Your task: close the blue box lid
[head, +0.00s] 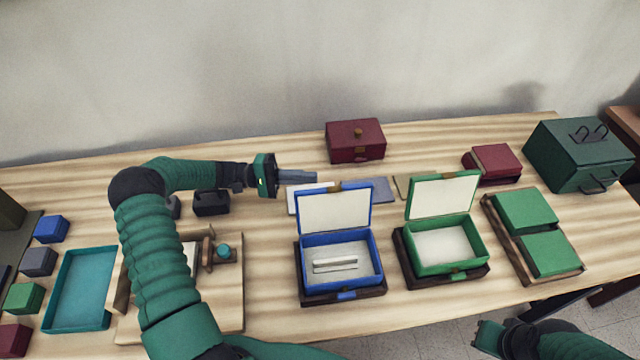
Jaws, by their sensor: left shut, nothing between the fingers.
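The blue box (313,285) sits on a dark base on the table, with a pale interior and a small light bar inside. Its lid (335,211), blue-rimmed with a cream inner face, stands open and upright at the back edge. My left gripper (312,178) is shut and empty, with its fingers pointing right, just above and left of the lid's top edge in the picture. Whether it touches the lid I cannot tell. My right gripper (488,338) is low at the bottom right, in front of the table edge; its fingers are not clear.
A green box (470,261), also open, stands close to the right of the blue box. A dark red box (355,141) is behind. Green blocks (525,212) lie in a tray at right. A teal tray (80,290) is at left.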

